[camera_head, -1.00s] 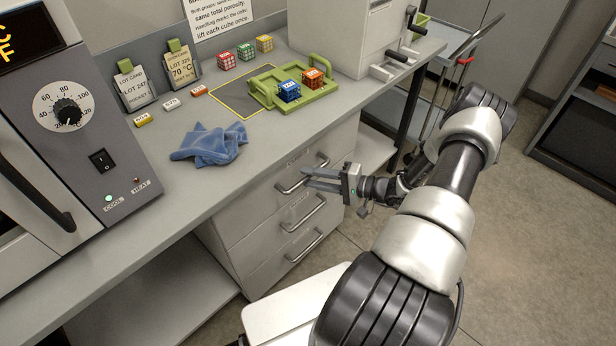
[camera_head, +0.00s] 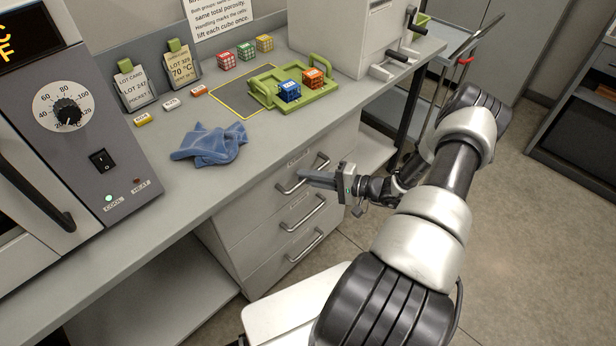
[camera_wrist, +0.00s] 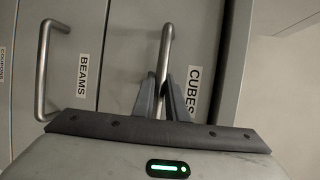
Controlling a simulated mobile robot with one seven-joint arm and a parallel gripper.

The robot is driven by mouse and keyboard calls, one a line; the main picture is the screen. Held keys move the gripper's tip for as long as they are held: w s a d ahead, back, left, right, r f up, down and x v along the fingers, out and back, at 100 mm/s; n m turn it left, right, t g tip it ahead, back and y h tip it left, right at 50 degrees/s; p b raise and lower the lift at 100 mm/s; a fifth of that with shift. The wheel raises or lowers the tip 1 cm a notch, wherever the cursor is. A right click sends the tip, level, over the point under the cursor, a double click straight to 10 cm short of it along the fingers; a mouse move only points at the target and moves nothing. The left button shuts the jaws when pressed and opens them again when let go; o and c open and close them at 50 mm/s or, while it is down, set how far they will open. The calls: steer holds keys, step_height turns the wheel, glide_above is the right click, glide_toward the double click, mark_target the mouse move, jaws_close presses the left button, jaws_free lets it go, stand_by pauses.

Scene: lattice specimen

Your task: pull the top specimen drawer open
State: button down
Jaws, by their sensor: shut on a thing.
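The top specimen drawer (camera_head: 262,194) is in the grey cabinet under the worktop, and its front looks flush with the ones below. In the wrist view its front carries a CUBES label (camera_wrist: 194,91). Its metal bar handle (camera_head: 323,160) also shows in the wrist view (camera_wrist: 166,40), running in between my fingers. My gripper (camera_head: 304,178) reaches the handle from the right. In the wrist view my gripper (camera_wrist: 161,88) has its two dark fingers shut on the bar, one on each side. The fingers hide part of the handle.
Below are the middle drawer handle (camera_head: 303,213), next to the BEAMS label (camera_wrist: 83,76) in the wrist view, and the bottom drawer handle (camera_head: 305,245). Floor is open at right.

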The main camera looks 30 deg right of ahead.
steer(key=s+d+b, duration=0.1)
steer(key=s+d, duration=0.3)
steer(key=s, duration=0.6)
steer(key=s+d+b, duration=0.2)
steer(key=s+d, duration=0.1)
steer(key=s, duration=0.8)
steer(key=s+d+b, duration=0.2)
steer(key=s+d, duration=0.2)
steer(key=s, duration=0.7)
steer(key=shift+d, duration=0.3)
steer(key=c, duration=1.8)
jaws_free()
steer(key=shift+w, duration=0.1)
steer(key=shift+o, duration=0.2)
steer(key=v, duration=1.7)
steer(key=shift+d+b, duration=0.15)
steer(key=shift+b, duration=0.15)
